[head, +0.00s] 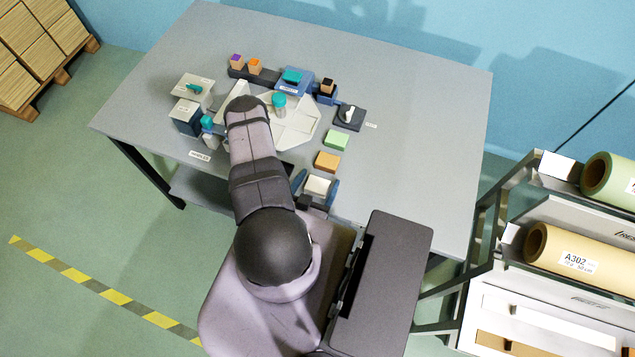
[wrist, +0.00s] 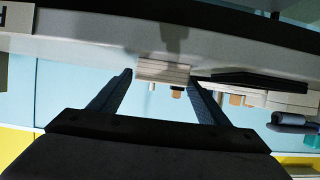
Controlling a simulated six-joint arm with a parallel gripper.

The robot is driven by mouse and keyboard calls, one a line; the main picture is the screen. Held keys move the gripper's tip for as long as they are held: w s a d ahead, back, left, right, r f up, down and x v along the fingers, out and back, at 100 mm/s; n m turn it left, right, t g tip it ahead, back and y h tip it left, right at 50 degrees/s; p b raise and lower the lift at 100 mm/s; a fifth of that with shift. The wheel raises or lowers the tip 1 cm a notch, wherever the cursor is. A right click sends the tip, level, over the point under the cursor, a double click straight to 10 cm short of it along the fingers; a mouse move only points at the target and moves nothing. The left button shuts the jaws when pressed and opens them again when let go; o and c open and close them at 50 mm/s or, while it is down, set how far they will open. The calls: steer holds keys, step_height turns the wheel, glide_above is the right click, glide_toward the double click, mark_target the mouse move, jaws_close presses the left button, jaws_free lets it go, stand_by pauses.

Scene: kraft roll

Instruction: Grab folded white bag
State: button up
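The folded white bag appears as a small off-white block (head: 317,186) on the grey table, at the near end of a short row of blocks. In the wrist view, a pale layered block (wrist: 162,72), which looks like the same bag, lies between or just beyond the fingertips. My gripper (head: 316,187) has its two blue fingers apart, one on each side of the block. In the wrist view my gripper (wrist: 160,80) also shows spread fingers, with a narrow gap at the left tip. Contact at the right tip cannot be told.
An orange block (head: 327,162) and a green block (head: 337,140) lie beyond the bag. A white multi-armed tray (head: 300,122), a black-based knob (head: 349,117) and several small boxes stand farther back. The table's right side (head: 430,130) is clear. A roll rack (head: 560,250) stands at right.

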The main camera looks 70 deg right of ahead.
steer(key=c, duration=0.9)
